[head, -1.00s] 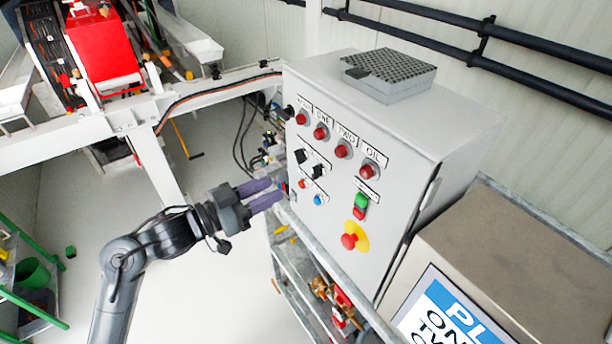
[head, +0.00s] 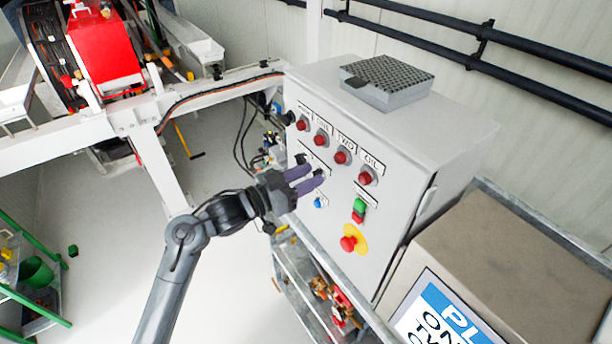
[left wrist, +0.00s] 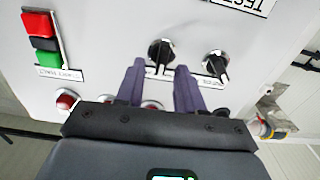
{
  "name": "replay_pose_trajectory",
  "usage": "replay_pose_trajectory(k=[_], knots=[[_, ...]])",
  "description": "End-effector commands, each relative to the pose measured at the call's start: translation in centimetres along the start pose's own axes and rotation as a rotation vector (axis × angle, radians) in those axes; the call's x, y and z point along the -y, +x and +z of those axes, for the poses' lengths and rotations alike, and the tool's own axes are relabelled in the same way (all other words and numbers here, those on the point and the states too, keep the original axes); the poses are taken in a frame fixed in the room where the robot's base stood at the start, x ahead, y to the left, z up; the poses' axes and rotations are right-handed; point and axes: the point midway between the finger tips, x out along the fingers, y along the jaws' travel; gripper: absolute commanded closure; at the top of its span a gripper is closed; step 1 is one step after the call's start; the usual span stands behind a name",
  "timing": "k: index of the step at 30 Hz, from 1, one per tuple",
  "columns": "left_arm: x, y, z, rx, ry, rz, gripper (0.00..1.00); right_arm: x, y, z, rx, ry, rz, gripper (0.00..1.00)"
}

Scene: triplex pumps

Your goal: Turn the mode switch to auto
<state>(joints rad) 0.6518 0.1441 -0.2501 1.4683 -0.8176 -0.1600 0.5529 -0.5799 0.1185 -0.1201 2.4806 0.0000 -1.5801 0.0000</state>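The grey control box carries two black rotary switches. I cannot read their labels well enough to tell which is the mode switch. In the left wrist view one switch (left wrist: 160,52) lies in line with the gap between my fingertips, just past them. The other switch (left wrist: 216,65) is to the right, outside the fingers. In the head view the left switch (head: 300,158) shows just above the fingers; the other is mostly hidden behind them. My left gripper (head: 315,171) is open, its purple fingers apart and pointing at the panel; contact cannot be told. My right gripper is not in view.
The control box (head: 400,240) also has a row of red lamps (head: 341,156), a blue button (head: 319,202), a green and red button pair (head: 360,210), and a red emergency knob (head: 348,243) on yellow. A perforated grey box (head: 388,80) sits on top.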

Motion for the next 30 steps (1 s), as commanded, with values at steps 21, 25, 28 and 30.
replay_pose_trajectory(k=[21, 25, 28, 30], knots=[[0.0, 0.0, 0.1, 0.000, 0.013, 0.000, 1.00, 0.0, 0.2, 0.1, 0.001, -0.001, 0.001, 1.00], [0.0, 0.0, 0.1, 0.001, 0.052, 0.000, 1.00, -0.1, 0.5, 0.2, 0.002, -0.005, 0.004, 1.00], [-0.1, 0.0, 0.2, 0.000, 0.101, 0.000, 1.00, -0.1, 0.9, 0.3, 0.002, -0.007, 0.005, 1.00], [-0.2, 0.0, 0.2, 0.000, 0.146, 0.001, 1.00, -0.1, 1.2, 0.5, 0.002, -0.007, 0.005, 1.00]])
